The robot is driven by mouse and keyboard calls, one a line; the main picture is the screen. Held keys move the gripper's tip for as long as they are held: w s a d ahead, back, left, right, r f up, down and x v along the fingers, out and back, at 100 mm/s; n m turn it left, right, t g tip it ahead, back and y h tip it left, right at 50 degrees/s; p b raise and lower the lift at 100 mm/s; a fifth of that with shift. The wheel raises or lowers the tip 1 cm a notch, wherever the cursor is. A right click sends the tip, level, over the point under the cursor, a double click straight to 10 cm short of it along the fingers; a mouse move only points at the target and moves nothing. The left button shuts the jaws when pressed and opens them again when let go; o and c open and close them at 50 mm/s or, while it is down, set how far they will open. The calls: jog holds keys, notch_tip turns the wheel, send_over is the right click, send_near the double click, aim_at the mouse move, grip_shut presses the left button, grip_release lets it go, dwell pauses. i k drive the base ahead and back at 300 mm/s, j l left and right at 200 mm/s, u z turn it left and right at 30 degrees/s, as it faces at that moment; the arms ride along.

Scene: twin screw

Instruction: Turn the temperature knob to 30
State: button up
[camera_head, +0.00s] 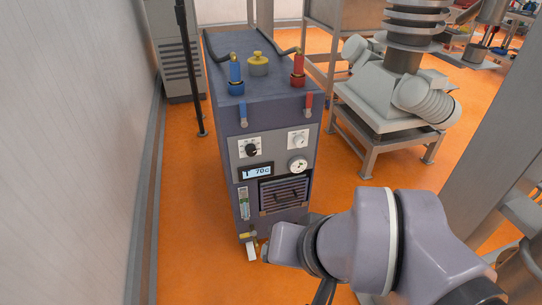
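The temperature control unit (223,150) is a dark grey-blue cabinet standing on the orange floor. Its front has a black knob (251,150) on a white dial plate at the upper left, probably the temperature knob. Below it, a small display (257,172) seems to read 70 °C. A second, pale knob (299,140) sits at the upper right, above a round gauge (298,165). My arm reaches in from the lower right, below and in front of the panel, apart from the black knob. My gripper's fingers cannot be made out.
Blue (236,75) and red (298,68) hose fittings and a yellow cap (258,64) stand on the cabinet top. A pale wall (90,150) rises at left. A machine on a metal stand (375,140) is behind right. Orange floor (185,200) shows left of the cabinet.

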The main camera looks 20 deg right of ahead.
aim_at(251, 150)
jog(key=i+j, duration=0.8)
jog(key=z, duration=0.05)
